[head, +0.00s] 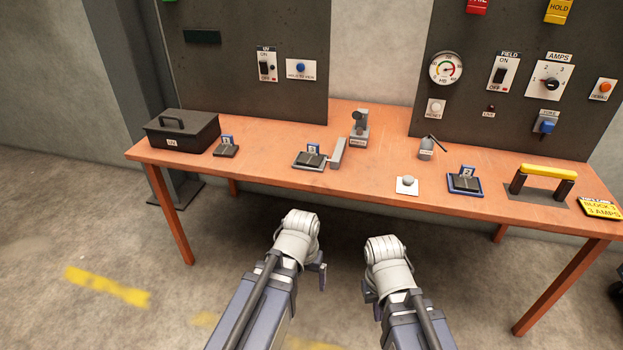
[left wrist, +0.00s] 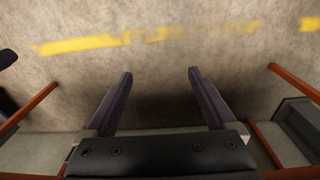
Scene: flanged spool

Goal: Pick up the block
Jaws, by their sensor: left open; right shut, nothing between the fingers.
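Three dark, low block-like pieces with blue number tags stand on the orange table (head: 270,178). One block (head: 226,151) is beside the black box at the left. Another block (head: 310,161) is on a grey plate near the middle. The third block (head: 464,185) is on a blue-edged base at the right. The tag numbers are too small to read surely. My left gripper (head: 318,278) is in front of the table, apart from every block. In the left wrist view its fingers (left wrist: 160,73) are open and empty. My right gripper (head: 374,302) is also before the table, shut and empty.
A black lidded box (head: 182,131), grey stand (head: 359,130), small lever device (head: 426,150), white button plate (head: 407,186) and yellow-topped bridge (head: 546,172) stand on the table. A yellow-and-black card (head: 600,208) reads "BLOCK 1 3 AMPS". Control panels rise behind.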

